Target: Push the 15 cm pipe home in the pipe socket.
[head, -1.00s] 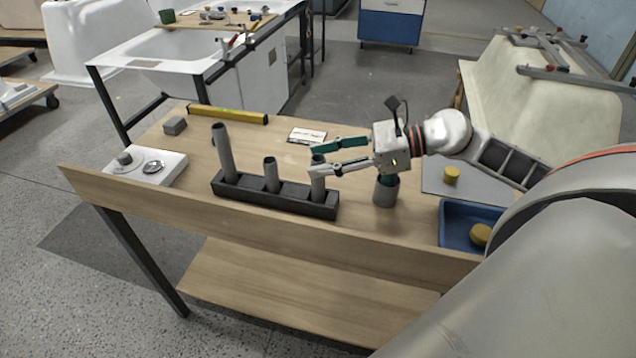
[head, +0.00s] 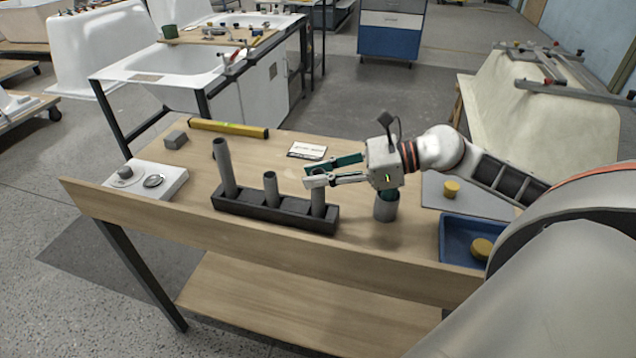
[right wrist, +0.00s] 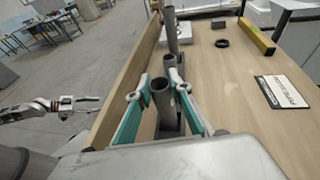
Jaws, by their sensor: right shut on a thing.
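A black socket block (head: 290,212) on the bench holds three upright grey pipes: a tall one (head: 223,165) at the left, a short one (head: 270,187) in the middle and one (head: 318,203) at the right end. My right gripper (head: 316,177) is shut on the upper part of the right-end pipe, hiding its top in the head view. In the right wrist view this pipe (right wrist: 163,102) stands between the fingers, its open top showing. How deep its foot sits is hidden. My left gripper (right wrist: 90,104) is small at the left of the right wrist view, away from the bench.
A grey cup (head: 385,208) stands below my right gripper. A blue tray (head: 455,238) with a yellow piece is at the right. A white box with knobs (head: 165,178), a yellow level (head: 228,129) and a label card (head: 306,151) lie around the block. A wooden board edges the front.

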